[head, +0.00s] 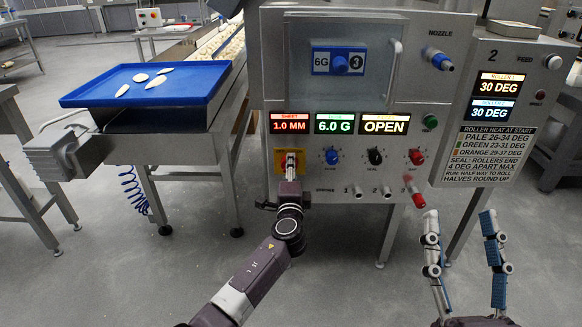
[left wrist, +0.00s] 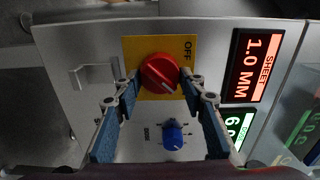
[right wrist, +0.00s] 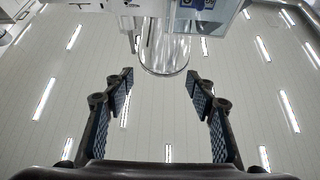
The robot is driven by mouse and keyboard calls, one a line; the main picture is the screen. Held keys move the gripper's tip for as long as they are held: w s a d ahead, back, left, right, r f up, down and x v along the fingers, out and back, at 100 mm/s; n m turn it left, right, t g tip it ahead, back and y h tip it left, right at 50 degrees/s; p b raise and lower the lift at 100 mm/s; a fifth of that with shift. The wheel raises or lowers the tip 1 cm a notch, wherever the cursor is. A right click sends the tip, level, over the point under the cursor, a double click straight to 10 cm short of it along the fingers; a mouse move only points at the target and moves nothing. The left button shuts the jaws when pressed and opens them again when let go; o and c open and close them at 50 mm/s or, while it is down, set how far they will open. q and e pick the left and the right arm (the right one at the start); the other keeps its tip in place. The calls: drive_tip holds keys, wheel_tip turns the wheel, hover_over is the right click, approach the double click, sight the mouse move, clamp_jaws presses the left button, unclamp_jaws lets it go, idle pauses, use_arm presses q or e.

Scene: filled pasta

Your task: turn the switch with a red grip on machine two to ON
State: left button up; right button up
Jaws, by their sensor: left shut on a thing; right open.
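The red-grip switch (left wrist: 160,76) sits on a yellow plate (left wrist: 138,52) on the machine's front panel. The word OFF shows at the plate's top right corner in the left wrist view; the knob's pale pointer mark slants to the lower right there. My left gripper (left wrist: 159,82) is shut on the red grip, one finger on each side. In the head view the left gripper (head: 290,166) covers much of the switch, and the yellow plate (head: 277,158) shows around it. My right gripper (head: 460,214) is open and empty at the lower right, in front of the machine.
A blue knob (head: 331,157), a black knob (head: 375,156) and a red knob (head: 416,157) sit right of the switch. Lit displays (head: 334,124) are above. A "2" marks the right panel (head: 463,115). A blue tray (head: 205,90) with pale pieces stands left. The floor in front is clear.

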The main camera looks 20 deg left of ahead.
use_arm(q)
drive_tip(key=shift+m, duration=0.3)
use_arm(e)
drive_tip(key=shift+w+f+g, duration=0.3)
drive_tip(key=shift+f+g, duration=0.1)
drive_tip(key=shift+f, duration=0.1)
use_arm(q)
drive_tip(key=o, duration=1.1)
drive_tip(key=shift+d, duration=0.1)
drive_tip(key=shift+o, duration=0.2)
drive_tip(key=v, duration=1.2)
